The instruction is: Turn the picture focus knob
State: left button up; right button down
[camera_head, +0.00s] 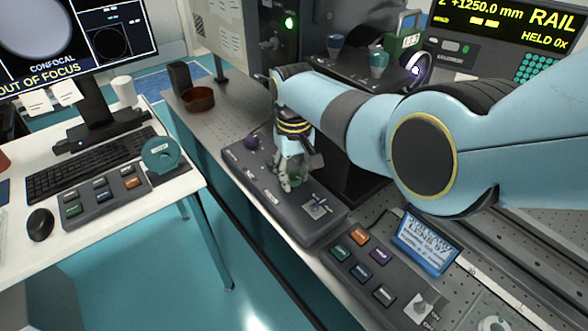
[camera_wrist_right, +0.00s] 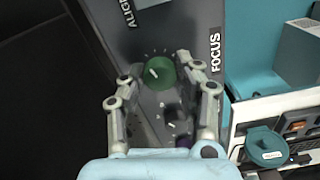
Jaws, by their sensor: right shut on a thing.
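The green focus knob (camera_wrist_right: 160,72) sits on the dark control panel (camera_head: 330,222), beside the printed word FOCUS in the right wrist view. Its white pointer mark shows on top. My right gripper (camera_head: 288,182) reaches down to the panel from above. In the right wrist view its fingertips (camera_wrist_right: 160,66) are on either side of the knob, shut on it. In the head view the fingers mostly hide the knob. The monitor (camera_head: 60,35) at the upper left reads CONFOCAL and OUT OF FOCUS, with a pale disc. My left gripper is not in view.
A purple knob (camera_head: 251,142) stands farther along the same panel. A button box (camera_head: 375,265) with coloured keys and a small blue-framed display (camera_head: 427,243) lie to the right. A brown dish (camera_head: 198,99) sits behind. A white desk (camera_head: 165,190) stands left across a gap.

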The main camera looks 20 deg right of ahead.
aim_at(294, 176)
jog(key=m+p, duration=0.1)
jog(key=m, duration=0.3)
jog(key=shift+m, duration=2.8)
jog(key=c, duration=0.9)
grip_release()
jog(key=shift+c, duration=0.2)
notch_tip(294, 176, up, 12)
